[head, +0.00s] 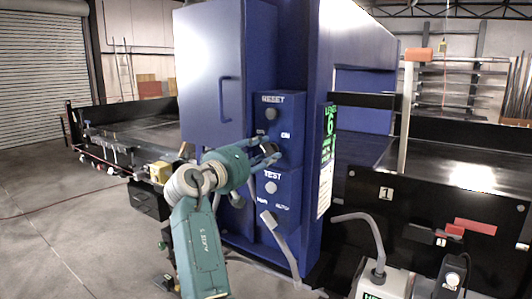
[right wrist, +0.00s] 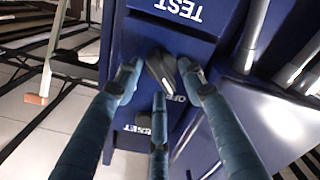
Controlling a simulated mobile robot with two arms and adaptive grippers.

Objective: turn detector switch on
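The dark switch handle (right wrist: 157,68) is on the blue detector panel in the right wrist view, which shows the panel upside down. The handle is tilted, its lower end near the "OFF" label. In the head view my gripper hides the switch, between the RESET button (head: 271,114) and the TEST button (head: 271,188); the ON label shows beside it. My right gripper (head: 268,153) is at the panel. In the right wrist view its three fingers (right wrist: 158,80) are spread around the handle, with gaps visible; contact is unclear. My left gripper is not in view.
The blue detector cabinet (head: 215,75) rises behind the gripper. A black conveyor (head: 475,170) runs off to the right, and a grey box with a bent hose (head: 384,283) stands at the lower right.

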